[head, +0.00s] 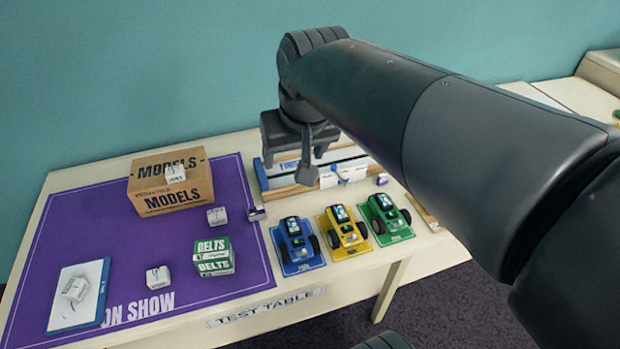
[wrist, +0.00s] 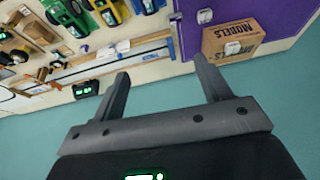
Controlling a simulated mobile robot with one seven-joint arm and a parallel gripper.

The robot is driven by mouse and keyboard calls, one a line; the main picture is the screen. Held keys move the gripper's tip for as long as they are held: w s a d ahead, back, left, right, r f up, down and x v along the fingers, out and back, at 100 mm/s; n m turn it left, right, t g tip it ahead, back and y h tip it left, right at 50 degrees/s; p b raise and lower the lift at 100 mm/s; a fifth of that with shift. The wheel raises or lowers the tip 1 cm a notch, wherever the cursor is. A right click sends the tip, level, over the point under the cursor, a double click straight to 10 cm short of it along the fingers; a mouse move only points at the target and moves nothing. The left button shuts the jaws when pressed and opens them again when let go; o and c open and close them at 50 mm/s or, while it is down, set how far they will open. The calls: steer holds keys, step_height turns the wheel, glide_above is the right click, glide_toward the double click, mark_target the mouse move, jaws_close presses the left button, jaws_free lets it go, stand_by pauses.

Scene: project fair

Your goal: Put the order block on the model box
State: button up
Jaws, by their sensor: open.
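The model box (head: 165,196), a brown carton printed MODELS, stands at the back of the purple mat. A small white block with dark markings (head: 175,173) rests on its top; its lettering is too small to read, so I cannot tell whether it is the order block. Similar white blocks lie on the mat (head: 217,215) (head: 158,277) and on a blue-edged white board (head: 92,312). My gripper (head: 288,163) is open and empty, right of the box, above the rack. In the wrist view, the box (wrist: 232,45) with its block (wrist: 232,48) is right of my gripper (wrist: 160,70).
Blue (head: 296,243), yellow (head: 343,230) and green (head: 386,217) model cars line the table's front right. A long low rack (head: 335,165) lies behind them. The purple mat (head: 115,235) has free room.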

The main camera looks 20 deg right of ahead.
steer(key=s+d+f+t, duration=0.1)
steer(key=s+d+f, duration=0.1)
steer(key=s+f, duration=0.3)
steer(key=s, duration=0.3)
steer(key=shift+s+d+f, duration=0.15)
steer(key=shift+s+f, duration=0.15)
steer(key=shift+s, duration=0.1)
